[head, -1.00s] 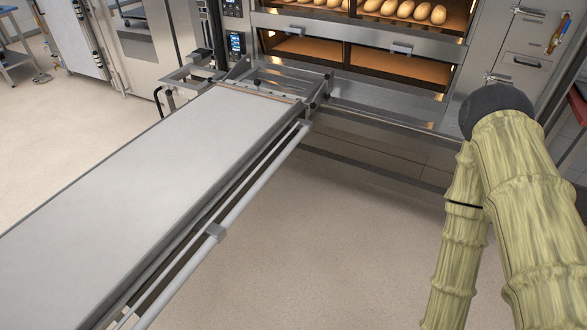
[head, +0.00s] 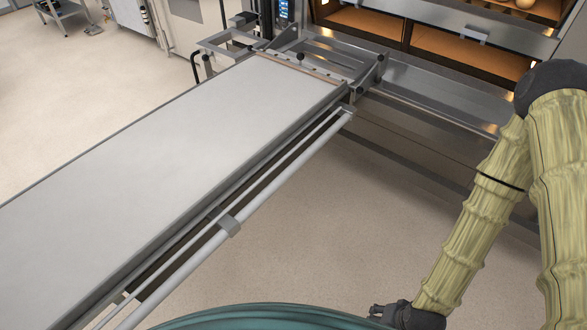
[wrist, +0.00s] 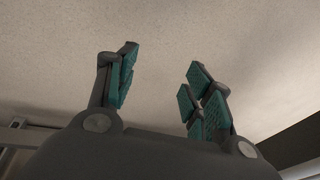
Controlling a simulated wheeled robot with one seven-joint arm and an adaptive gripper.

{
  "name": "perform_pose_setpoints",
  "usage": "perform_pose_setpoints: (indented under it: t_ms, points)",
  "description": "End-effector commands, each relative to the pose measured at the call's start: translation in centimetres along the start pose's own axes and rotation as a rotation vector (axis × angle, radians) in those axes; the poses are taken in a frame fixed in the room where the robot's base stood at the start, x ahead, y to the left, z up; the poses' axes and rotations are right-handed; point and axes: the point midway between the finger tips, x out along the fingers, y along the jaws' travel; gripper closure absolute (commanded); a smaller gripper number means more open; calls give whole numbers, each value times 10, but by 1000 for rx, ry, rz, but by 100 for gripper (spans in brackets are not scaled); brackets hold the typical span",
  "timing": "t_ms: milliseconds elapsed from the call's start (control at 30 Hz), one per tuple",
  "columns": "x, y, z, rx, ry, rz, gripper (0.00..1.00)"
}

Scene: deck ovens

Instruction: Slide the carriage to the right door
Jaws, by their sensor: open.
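The carriage (head: 170,150) is a long loader with a pale flat belt top, running from the lower left to the front of the deck oven. Its far end stands before the left part of the oven, by the left door (head: 362,25). The right door (head: 465,60) is to the right of it. A metal rail (head: 225,228) runs along the carriage's right side. My gripper (wrist: 160,85) is open and empty in the wrist view, above the floor. In the head view only dark part of it (head: 395,315) shows at the bottom edge, right of the carriage and apart from it.
The oven's steel front ledge (head: 430,90) lies along the doors. The floor (head: 350,225) right of the carriage is clear apart from my arm. A small metal cart (head: 65,15) stands far off at the upper left.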

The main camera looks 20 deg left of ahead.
Motion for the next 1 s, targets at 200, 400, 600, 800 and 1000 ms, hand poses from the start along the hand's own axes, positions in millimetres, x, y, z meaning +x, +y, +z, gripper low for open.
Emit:
perform_pose_setpoints:
  t_ms: [200,400,600,800,1000]
  points:
    - [64,-117,-92,143,181,-297,49]
    - [70,-221,-173,283,296,-594,49]
    - [42,-306,-239,395,357,-875,49]
    - [11,-350,-275,454,372,-1045,49]
    - [2,-365,-286,466,372,-1089,49]
